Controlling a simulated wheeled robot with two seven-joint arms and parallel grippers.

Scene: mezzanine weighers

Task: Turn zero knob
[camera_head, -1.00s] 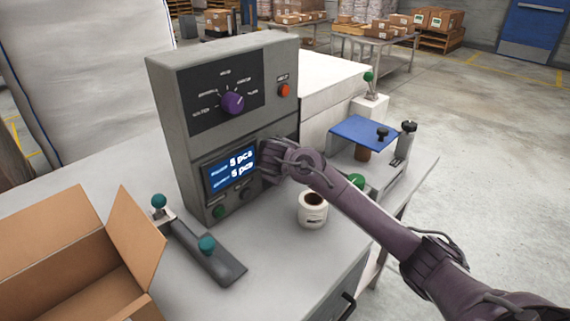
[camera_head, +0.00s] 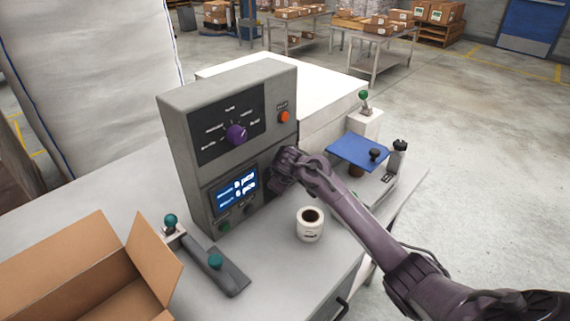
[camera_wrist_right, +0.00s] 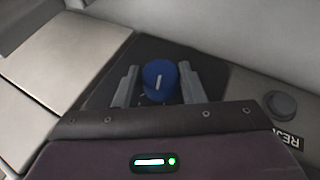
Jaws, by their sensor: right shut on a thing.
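A grey weigher console (camera_head: 178,130) stands on the bench. Its upper panel has a purple knob (camera_head: 236,134) with a dial of labels, and an orange button (camera_head: 284,117). Its lower panel has a lit blue display (camera_head: 235,189). My right gripper (camera_head: 280,172) is at the console's front, right of the display, and hides what it holds there. In the right wrist view, a blue knob (camera_wrist_right: 158,78) with a white pointer line sits between the fingers of my right gripper (camera_wrist_right: 165,86), which is shut on it. I cannot read the knob's label. My left gripper is not in view.
A white mug (camera_head: 309,228) of dark liquid stands below my right forearm. A teal-knobbed lever unit (camera_head: 213,265) and an open cardboard box (camera_head: 70,262) are at left. A blue plate (camera_head: 357,150) and green-knobbed lever (camera_head: 364,96) are at right. A grey button (camera_wrist_right: 281,104) is beside the blue knob.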

